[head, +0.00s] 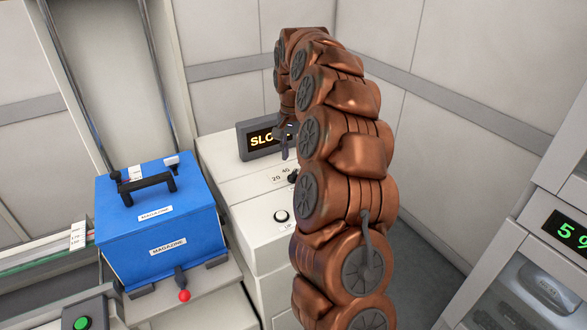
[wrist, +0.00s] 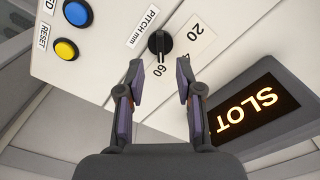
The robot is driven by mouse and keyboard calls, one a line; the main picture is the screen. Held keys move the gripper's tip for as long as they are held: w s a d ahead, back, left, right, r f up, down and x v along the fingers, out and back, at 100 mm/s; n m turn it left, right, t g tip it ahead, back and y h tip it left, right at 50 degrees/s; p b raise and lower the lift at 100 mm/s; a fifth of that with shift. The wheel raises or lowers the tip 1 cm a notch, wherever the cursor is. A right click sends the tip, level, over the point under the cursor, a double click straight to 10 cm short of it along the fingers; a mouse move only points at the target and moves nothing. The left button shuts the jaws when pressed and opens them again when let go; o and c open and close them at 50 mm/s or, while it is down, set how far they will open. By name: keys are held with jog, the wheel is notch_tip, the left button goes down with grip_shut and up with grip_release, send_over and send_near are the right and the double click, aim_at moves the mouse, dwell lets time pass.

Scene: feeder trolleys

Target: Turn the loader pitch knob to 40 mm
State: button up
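The pitch knob (wrist: 159,43) is a small black round knob on a white panel, beside a "PITCH mm" label (wrist: 142,27). A scale plate (wrist: 189,42) by it reads 20, 40 and 60. The knob's raised grip seems to lie along the line toward 60, but its pointer end is hard to tell. In the head view the knob (head: 292,177) is partly hidden by my arm. My gripper (wrist: 160,72) is open and empty, its two fingers apart and the knob showing beyond the gap between them. In the head view my gripper (head: 285,143) is above the panel.
A lit "SLOT" display (wrist: 252,106) stands close to one finger. A blue button (wrist: 77,13) and a yellow RESET button (wrist: 66,50) sit on the panel. A blue magazine box (head: 155,225) stands left of the white cabinet (head: 235,185).

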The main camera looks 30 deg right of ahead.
aim_at(293, 173)
jog(key=shift+f+p, duration=1.05)
jog(key=shift+f, duration=2.05)
grip_shut()
